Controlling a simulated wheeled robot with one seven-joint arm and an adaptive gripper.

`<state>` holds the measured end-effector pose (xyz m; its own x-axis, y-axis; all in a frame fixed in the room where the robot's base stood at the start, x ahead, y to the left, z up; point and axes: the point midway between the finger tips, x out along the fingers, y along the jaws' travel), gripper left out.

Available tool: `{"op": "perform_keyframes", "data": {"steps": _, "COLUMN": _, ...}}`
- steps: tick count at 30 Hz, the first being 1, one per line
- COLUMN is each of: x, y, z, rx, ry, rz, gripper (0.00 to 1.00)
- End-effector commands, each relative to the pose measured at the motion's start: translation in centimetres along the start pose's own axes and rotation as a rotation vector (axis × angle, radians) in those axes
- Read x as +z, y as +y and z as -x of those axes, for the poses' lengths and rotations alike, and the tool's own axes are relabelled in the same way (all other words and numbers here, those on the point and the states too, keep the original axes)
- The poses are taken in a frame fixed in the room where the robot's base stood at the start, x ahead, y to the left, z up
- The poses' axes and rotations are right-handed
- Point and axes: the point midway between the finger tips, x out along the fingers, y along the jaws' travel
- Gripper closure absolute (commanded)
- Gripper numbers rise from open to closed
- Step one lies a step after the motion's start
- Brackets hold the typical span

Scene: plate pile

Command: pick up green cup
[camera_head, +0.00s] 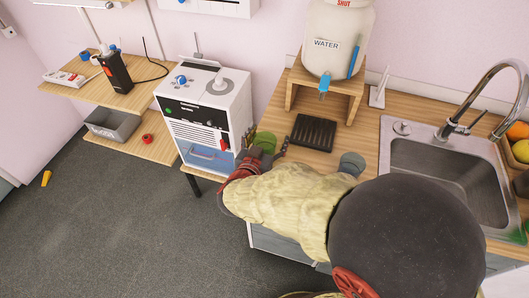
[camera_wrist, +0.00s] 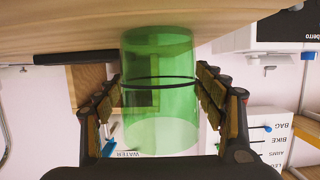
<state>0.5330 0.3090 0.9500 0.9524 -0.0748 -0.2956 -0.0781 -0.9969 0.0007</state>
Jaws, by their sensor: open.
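The green cup (camera_head: 265,140) stands on the wooden counter (camera_head: 283,112) near its left end, partly hidden by my gripper in the head view. In the wrist view the translucent green cup (camera_wrist: 160,95) fills the middle, upside down in the picture, with a dark band around it. My gripper (camera_wrist: 160,100) is open, with one padded finger on each side of the cup. The left finger is very close to the cup's wall, and the right finger is close too; I cannot tell whether either touches.
A white machine (camera_head: 208,115) stands left of the cup. A black drip tray (camera_head: 312,132) lies to its right, before a water dispenser (camera_head: 337,40) on a wooden stand. A sink (camera_head: 440,170) is farther right. A grey-blue object (camera_head: 352,163) sits near the counter's front edge.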

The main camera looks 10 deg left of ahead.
Motion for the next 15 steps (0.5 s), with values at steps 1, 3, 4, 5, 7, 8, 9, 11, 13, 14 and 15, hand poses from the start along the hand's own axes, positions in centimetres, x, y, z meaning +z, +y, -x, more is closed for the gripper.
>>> {"op": "perform_keyframes", "data": {"steps": 1, "x": -0.05, "y": -0.01, "z": 0.01, "rx": 0.0, "ry": 0.0, "rz": 0.0, "gripper": 0.3}}
{"op": "perform_keyframes", "data": {"steps": 3, "x": -0.07, "y": -0.02, "z": 0.03, "rx": 0.0, "ry": 0.0, "rz": 0.0, "gripper": 0.3}}
{"op": "perform_keyframes", "data": {"steps": 4, "x": -0.08, "y": -0.02, "z": 0.04, "rx": 0.0, "ry": 0.0, "rz": 0.0, "gripper": 0.3}}
{"op": "perform_keyframes", "data": {"steps": 5, "x": -0.08, "y": -0.02, "z": 0.04, "rx": 0.0, "ry": 0.0, "rz": 0.0, "gripper": 0.31}}
{"op": "perform_keyframes", "data": {"steps": 7, "x": -0.08, "y": -0.01, "z": 0.04, "rx": 0.0, "ry": 0.0, "rz": 0.0, "gripper": 0.35}}
{"op": "perform_keyframes", "data": {"steps": 8, "x": -0.08, "y": -0.01, "z": 0.05, "rx": 0.0, "ry": 0.0, "rz": 0.0, "gripper": 0.36}}
{"op": "perform_keyframes", "data": {"steps": 9, "x": -0.07, "y": -0.01, "z": 0.05, "rx": 0.0, "ry": 0.0, "rz": 0.0, "gripper": 0.39}}
{"op": "perform_keyframes", "data": {"steps": 11, "x": -0.07, "y": -0.01, "z": 0.05, "rx": 0.0, "ry": 0.0, "rz": 0.0, "gripper": 0.42}}
{"op": "perform_keyframes", "data": {"steps": 13, "x": -0.07, "y": -0.01, "z": 0.05, "rx": 0.0, "ry": 0.0, "rz": 0.0, "gripper": 0.46}}
{"op": "perform_keyframes", "data": {"steps": 14, "x": -0.07, "y": -0.01, "z": 0.05, "rx": 0.0, "ry": 0.0, "rz": 0.0, "gripper": 0.48}}
{"op": "perform_keyframes", "data": {"steps": 15, "x": -0.07, "y": -0.01, "z": 0.05, "rx": 0.0, "ry": 0.0, "rz": -0.001, "gripper": 0.5}}
